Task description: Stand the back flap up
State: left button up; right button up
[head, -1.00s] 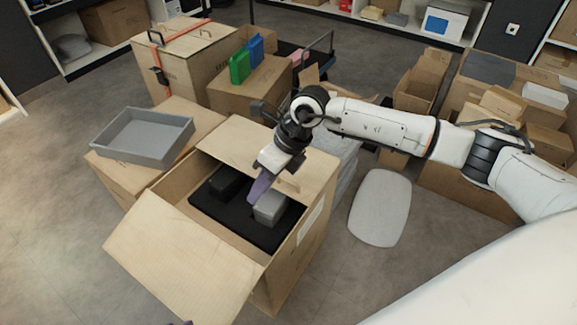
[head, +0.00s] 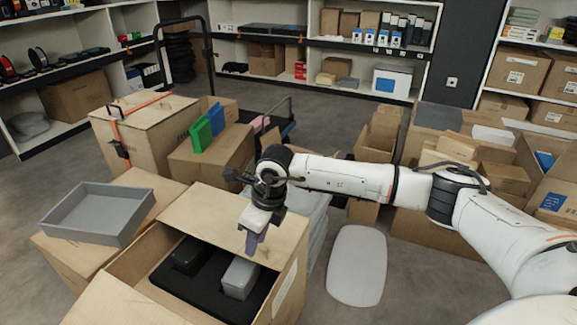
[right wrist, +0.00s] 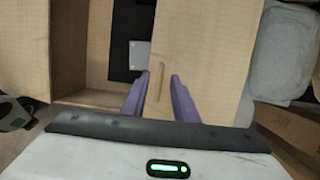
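The open brown carton (head: 128,268) stands in front of me, with a black insert (head: 215,295) and a grey box (head: 240,277) inside. Its back flap (head: 212,205) leans in over the rear of the opening, not upright. In the right wrist view the flap (right wrist: 215,45) is a plain panel with a short slot near its edge. My right gripper (head: 254,243) is over the flap's inner edge. In the right wrist view its purple fingers (right wrist: 158,78) are apart on either side of the slot, with nothing held. Contact with the flap cannot be told. My left gripper is out of view.
A grey tray (head: 98,212) rests on a carton at the left. Behind stand a strapped crate (head: 140,133) and a carton bearing green and blue items (head: 202,133). Open cartons (head: 378,130) stand at the right. A pale oval mat (head: 357,265) lies on the floor.

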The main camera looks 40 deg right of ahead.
jog(key=shift+f, duration=0.1)
jog(key=shift+b+x, duration=0.4)
jog(key=shift+x, duration=0.45)
jog(key=shift+s+d, duration=0.1)
jog(key=shift+s, duration=0.15)
jog(key=shift+c, duration=0.6)
jog(key=shift+f, duration=0.15)
grip_shut()
